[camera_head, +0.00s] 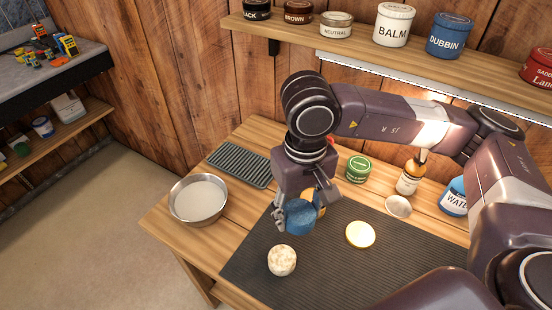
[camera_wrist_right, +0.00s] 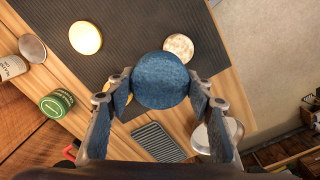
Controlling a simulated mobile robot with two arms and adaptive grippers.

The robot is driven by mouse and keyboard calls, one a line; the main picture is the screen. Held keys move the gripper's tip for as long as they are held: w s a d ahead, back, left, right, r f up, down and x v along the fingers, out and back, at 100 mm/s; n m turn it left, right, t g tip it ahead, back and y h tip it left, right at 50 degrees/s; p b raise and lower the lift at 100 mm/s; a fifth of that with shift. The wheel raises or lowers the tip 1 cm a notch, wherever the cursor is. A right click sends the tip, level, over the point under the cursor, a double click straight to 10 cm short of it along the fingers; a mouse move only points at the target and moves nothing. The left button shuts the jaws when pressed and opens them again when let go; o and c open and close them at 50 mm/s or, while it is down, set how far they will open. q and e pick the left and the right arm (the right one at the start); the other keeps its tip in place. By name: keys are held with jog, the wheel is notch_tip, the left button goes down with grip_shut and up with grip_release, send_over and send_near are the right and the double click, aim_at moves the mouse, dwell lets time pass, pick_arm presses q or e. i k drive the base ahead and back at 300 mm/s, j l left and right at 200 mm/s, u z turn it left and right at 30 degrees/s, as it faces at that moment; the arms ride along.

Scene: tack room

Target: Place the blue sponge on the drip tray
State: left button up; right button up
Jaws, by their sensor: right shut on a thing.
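The round blue sponge (camera_head: 300,217) is held between the fingers of my right gripper (camera_head: 305,212), above the dark ribbed mat. In the right wrist view the sponge (camera_wrist_right: 161,80) sits between both fingertips (camera_wrist_right: 160,88). The drip tray (camera_head: 240,165), a grey ribbed rectangle, lies on the wooden table to the left of my right gripper and is empty. My left gripper is not in view.
A metal bowl (camera_head: 198,199) with pale contents stands beside the tray. On the mat (camera_head: 340,268) are a speckled round sponge (camera_head: 282,260) and a yellow disc (camera_head: 360,235); something yellow shows behind the blue sponge. A green tin (camera_head: 358,168) and bottles (camera_head: 410,176) stand at the back.

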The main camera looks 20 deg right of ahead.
aim_at(236, 160)
jog(key=i+j+z, duration=0.45)
jog(key=j+z, duration=0.25)
jog(key=j, duration=0.15)
jog(key=i+j+z, duration=0.2)
jog(key=j, duration=0.15)
jog(key=i+j, duration=0.1)
jog(key=j, duration=0.3)
jog(key=i+j, duration=0.15)
jog(key=j, duration=0.3)
